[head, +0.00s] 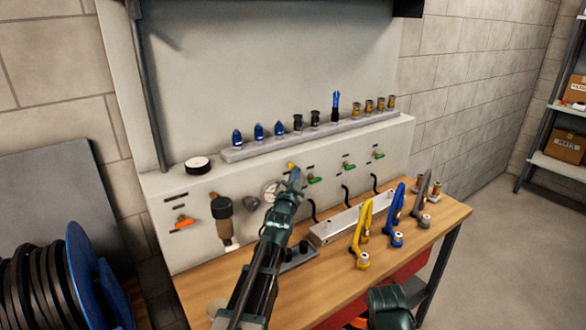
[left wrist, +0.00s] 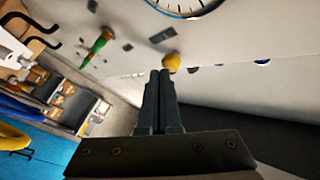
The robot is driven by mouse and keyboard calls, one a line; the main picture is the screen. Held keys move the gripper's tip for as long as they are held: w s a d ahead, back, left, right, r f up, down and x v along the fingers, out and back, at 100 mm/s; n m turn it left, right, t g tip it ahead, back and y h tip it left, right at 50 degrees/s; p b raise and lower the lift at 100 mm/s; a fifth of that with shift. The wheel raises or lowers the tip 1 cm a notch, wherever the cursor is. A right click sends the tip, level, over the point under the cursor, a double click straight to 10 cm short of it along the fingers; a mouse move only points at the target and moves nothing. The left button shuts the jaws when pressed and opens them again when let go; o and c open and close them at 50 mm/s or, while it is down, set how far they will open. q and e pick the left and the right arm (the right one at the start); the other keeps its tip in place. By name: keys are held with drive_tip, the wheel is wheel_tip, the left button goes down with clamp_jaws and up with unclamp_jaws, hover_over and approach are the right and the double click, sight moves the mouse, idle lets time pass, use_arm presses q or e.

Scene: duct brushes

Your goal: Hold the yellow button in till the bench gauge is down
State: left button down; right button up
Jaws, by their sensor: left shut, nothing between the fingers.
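The yellow button (head: 291,166) sits on the white panel of the bench, and it also shows in the left wrist view (left wrist: 173,62). My left gripper (head: 297,176) is shut and empty, its fingertips at or just short of the button; I cannot tell whether they touch it. In the left wrist view the closed fingers (left wrist: 161,80) point at the button. The round gauge (head: 269,190) is partly hidden by my left arm, and its rim shows at the top of the left wrist view (left wrist: 190,5); its needle is not readable. My right gripper is not clearly shown at the bottom edge.
Green-handled valves (head: 348,167) line the panel to the right. An orange-handled valve (head: 184,222) and a filter unit (head: 222,212) are to the left. Yellow, blue and grey tools stand around a metal tray (head: 322,238) on the wooden bench. A rail (head: 240,153) above holds several fittings.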

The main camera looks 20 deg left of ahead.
use_arm(q)
drive_tip(key=shift+w+a, duration=0.25)
drive_tip(key=shift+a, duration=0.1)
idle(1.6)
drive_tip(key=shift+d, duration=0.1)
idle(0.4)
drive_tip(key=shift+s+d, duration=0.6)
drive_tip(key=shift+d, duration=0.1)
drive_tip(key=shift+s+d, duration=0.8)
drive_tip(key=shift+d, duration=0.2)
drive_tip(key=shift+s+d, duration=0.75)
drive_tip(key=shift+d, duration=0.25)
